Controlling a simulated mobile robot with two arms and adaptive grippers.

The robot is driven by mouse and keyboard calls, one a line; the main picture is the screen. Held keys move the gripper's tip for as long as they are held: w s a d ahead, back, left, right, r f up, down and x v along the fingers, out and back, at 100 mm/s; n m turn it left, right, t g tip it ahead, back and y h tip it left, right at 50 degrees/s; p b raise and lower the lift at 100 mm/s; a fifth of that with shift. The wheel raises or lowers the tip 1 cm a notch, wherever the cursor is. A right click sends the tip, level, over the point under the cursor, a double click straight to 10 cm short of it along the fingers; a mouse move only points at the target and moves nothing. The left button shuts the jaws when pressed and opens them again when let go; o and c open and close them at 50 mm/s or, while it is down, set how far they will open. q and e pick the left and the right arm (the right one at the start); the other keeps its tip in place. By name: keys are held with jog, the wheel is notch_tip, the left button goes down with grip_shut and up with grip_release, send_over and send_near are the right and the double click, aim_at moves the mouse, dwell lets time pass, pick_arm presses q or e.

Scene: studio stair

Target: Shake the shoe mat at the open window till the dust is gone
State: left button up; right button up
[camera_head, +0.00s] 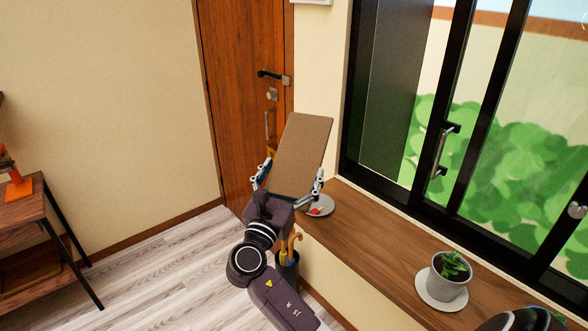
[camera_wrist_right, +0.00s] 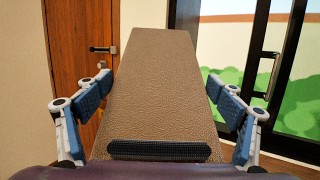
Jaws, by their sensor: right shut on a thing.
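The shoe mat (camera_head: 302,152) is a flat brown rectangle, held up and tilted in front of the wooden door and the left end of the sill. My right gripper (camera_head: 290,183) is shut on it, with a finger at each side edge. In the right wrist view the mat (camera_wrist_right: 155,85) stretches away between the blue finger pads. I cannot make out dust on its brown face. The black-framed window (camera_head: 447,95) is to the right of the mat; I cannot tell how far it is open. My left gripper is not in view.
The wooden sill (camera_head: 385,250) runs below the window. It bears a small dish (camera_head: 320,206) close to my gripper and a potted plant (camera_head: 447,278) on a saucer. An umbrella stand (camera_head: 287,268) is below. A dark shelf (camera_head: 35,225) stands left; floor between is clear.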

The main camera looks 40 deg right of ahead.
aim_at(294, 171)
jog(key=shift+w+d+f, duration=0.1)
jog(key=shift+w+d, duration=0.05)
jog(key=shift+d, duration=0.15)
notch_tip(294, 171, up, 9)
jog(key=p, duration=0.9)
jog(key=shift+f, duration=0.2)
jog(key=shift+r+b, duration=0.35)
jog(key=shift+b, duration=0.15)
notch_tip(294, 171, down, 10)
jog(key=b, duration=0.6)
jog(key=shift+r, duration=0.25)
jog(key=shift+r+p, duration=0.35)
notch_tip(294, 171, up, 6)
jog(key=p, duration=0.5)
jog(key=shift+p, duration=0.4)
notch_tip(294, 171, up, 3)
jog(key=shift+f, duration=0.1)
notch_tip(294, 171, down, 9)
jog(key=b, duration=0.6)
jog(key=shift+f, duration=0.2)
notch_tip(294, 171, up, 7)
jog(key=p, duration=0.6)
jog(key=shift+r, duration=0.15)
notch_tip(294, 171, down, 7)
jog(key=b, duration=0.6)
jog(key=shift+b, duration=0.3)
jog(key=shift+a, duration=0.1)
